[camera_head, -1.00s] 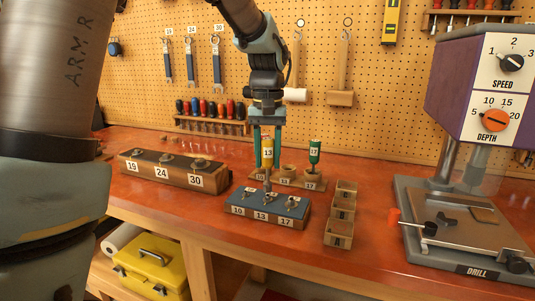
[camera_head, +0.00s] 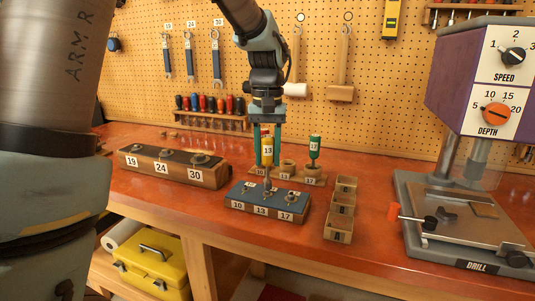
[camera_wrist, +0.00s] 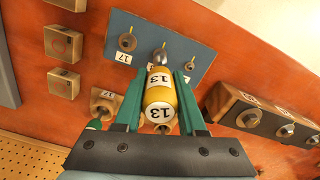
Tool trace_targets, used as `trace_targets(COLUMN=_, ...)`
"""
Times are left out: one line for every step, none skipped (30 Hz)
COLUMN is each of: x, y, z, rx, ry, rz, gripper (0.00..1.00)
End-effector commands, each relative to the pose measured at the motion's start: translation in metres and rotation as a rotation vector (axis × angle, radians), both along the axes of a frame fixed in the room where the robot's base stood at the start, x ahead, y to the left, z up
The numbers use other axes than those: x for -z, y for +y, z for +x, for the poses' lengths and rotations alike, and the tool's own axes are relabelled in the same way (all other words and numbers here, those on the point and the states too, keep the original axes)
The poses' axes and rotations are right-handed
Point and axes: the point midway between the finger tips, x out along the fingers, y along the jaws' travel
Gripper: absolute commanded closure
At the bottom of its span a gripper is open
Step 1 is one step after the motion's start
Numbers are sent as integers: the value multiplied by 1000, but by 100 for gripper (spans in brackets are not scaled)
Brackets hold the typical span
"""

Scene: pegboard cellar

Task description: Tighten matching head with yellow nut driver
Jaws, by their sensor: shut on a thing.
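My gripper (camera_head: 267,152) is shut on the yellow nut driver (camera_head: 268,157), labelled 13 and upright, its shaft pointing down. It also shows in the wrist view (camera_wrist: 160,101) between my two fingers. The driver stands over the middle head of the blue-topped block (camera_head: 262,211), which has labels 10, 13 and 17. The shaft tip appears at or just over the middle head (camera_wrist: 160,57); I cannot tell whether it is seated. The 17 head (camera_wrist: 127,42) and the 10 head (camera_wrist: 188,70) stand on either side, with small yellow marks by the heads.
Behind is a driver rack (camera_head: 310,182) with a green driver (camera_head: 314,147), a mostly hidden red one and an empty middle holder. A wooden block (camera_head: 168,170) labelled 19, 24, 30 is left. Small bins (camera_head: 339,235) and a drill press (camera_head: 470,225) are right.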

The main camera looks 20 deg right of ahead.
Motion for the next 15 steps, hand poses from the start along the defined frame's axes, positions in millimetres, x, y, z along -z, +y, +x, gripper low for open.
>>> trace_targets(x=2, y=0, z=0, rx=0, ry=0, rz=0, gripper=100)
trace_targets(x=2, y=0, z=0, rx=0, ry=0, rz=0, gripper=100)
trace_targets(x=3, y=0, z=0, rx=0, ry=0, rz=0, gripper=100)
trace_targets(x=3, y=0, z=0, rx=0, ry=0, rz=0, gripper=100)
trace_targets(x=4, y=0, z=0, rx=0, ry=0, rz=0, gripper=100)
trace_targets(x=5, y=0, z=0, rx=0, ry=0, rz=0, gripper=100)
trace_targets(x=5, y=0, z=0, rx=0, ry=0, rz=0, gripper=100)
trace_targets(x=6, y=0, z=0, rx=0, ry=0, rz=0, gripper=100)
trace_targets(x=7, y=0, z=0, rx=0, ry=0, rz=0, gripper=100)
trace_targets(x=7, y=0, z=0, rx=0, ry=0, rz=0, gripper=100)
trace_targets(x=8, y=0, z=0, rx=0, ry=0, rz=0, gripper=100)
trace_targets(x=9, y=0, z=0, rx=0, ry=0, rz=0, gripper=100)
trace_targets(x=9, y=0, z=0, rx=0, ry=0, rz=0, gripper=100)
trace_targets(x=10, y=0, z=0, rx=0, ry=0, rz=0, gripper=100)
trace_targets(x=10, y=0, z=0, rx=0, ry=0, rz=0, gripper=100)
